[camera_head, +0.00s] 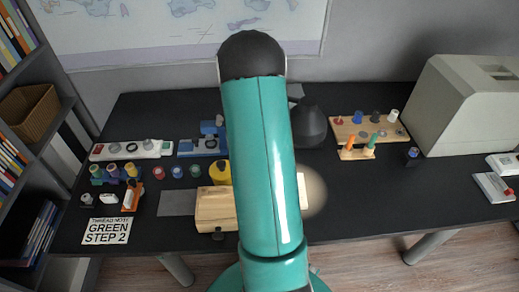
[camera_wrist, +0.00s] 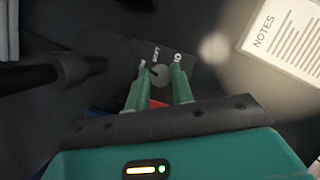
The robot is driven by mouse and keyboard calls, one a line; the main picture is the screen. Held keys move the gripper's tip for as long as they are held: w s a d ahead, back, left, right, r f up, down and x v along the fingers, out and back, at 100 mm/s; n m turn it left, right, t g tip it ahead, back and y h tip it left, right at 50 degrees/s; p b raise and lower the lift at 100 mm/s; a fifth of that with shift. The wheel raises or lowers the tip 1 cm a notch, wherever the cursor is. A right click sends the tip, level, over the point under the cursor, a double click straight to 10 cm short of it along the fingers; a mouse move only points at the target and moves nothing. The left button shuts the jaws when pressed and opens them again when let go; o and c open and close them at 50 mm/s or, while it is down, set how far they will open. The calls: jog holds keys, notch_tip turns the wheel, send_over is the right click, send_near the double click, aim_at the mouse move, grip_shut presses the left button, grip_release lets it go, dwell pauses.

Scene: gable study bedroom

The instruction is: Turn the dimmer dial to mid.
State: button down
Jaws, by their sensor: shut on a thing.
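In the wrist view a small round grey dial (camera_wrist: 160,74) sits on a dark grey plate (camera_wrist: 194,72). Small pale marks lie around its far side, too small to read. My gripper (camera_wrist: 160,66) has its two green fingers on either side of the dial, closed on it. Which mark the dial points to is not clear. In the head view my own teal arm covers the middle of the desk, so the dial and my gripper are hidden there.
A dark lamp-like shape (camera_head: 309,124) stands right of my arm on the black desk (camera_head: 360,205). A dark rod (camera_wrist: 50,76) crosses the wrist view's left. A notes sheet (camera_wrist: 288,38) lies at right. A pegboard (camera_head: 368,127) and a beige case (camera_head: 465,105) stand farther right.

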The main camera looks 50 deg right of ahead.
jog(key=m+g, duration=0.1)
jog(key=m, duration=0.2)
jog(key=m+g+y, duration=0.1)
jog(key=m, duration=0.2)
jog(key=shift+w+d, duration=0.1)
jog(key=shift+w, duration=0.1)
jog(key=shift+m, duration=0.3)
jog(key=c, duration=1.2)
grip_release()
